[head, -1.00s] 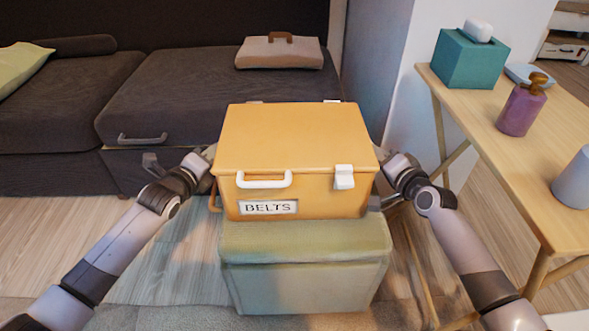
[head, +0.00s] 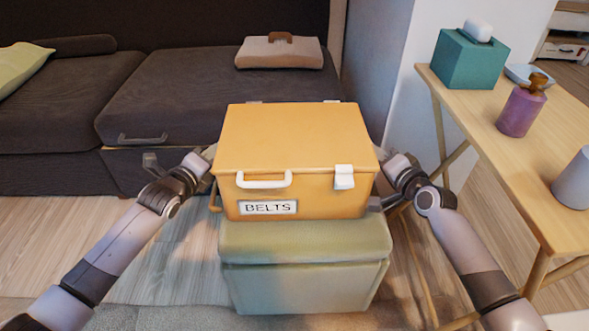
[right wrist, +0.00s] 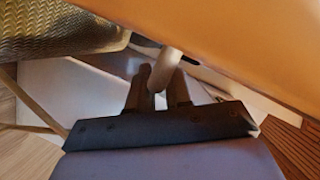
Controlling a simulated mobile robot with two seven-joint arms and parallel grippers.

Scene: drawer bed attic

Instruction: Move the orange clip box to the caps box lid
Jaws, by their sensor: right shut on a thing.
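The orange clip box (head: 300,135), labelled BELTS, has a white front handle and a white clip. It is level over a grey-green box (head: 305,285) whose lid (head: 305,238) shows below its front edge. I cannot tell whether the two touch, and no caps label shows. My right gripper (head: 388,166) is at the orange box's right side; in the right wrist view it (right wrist: 160,82) is shut on a pale bar-like handle (right wrist: 164,66) beside the orange wall. My left gripper (head: 207,155) is at the box's left side, its fingertips hidden.
A dark sofa (head: 60,95) with a drawer handle and a brown case (head: 279,54) stands behind. At right, a wooden table (head: 490,120) holds a teal tissue box (head: 470,60), a purple bottle (head: 520,110) and a grey cup (head: 574,182). Floor is open at left.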

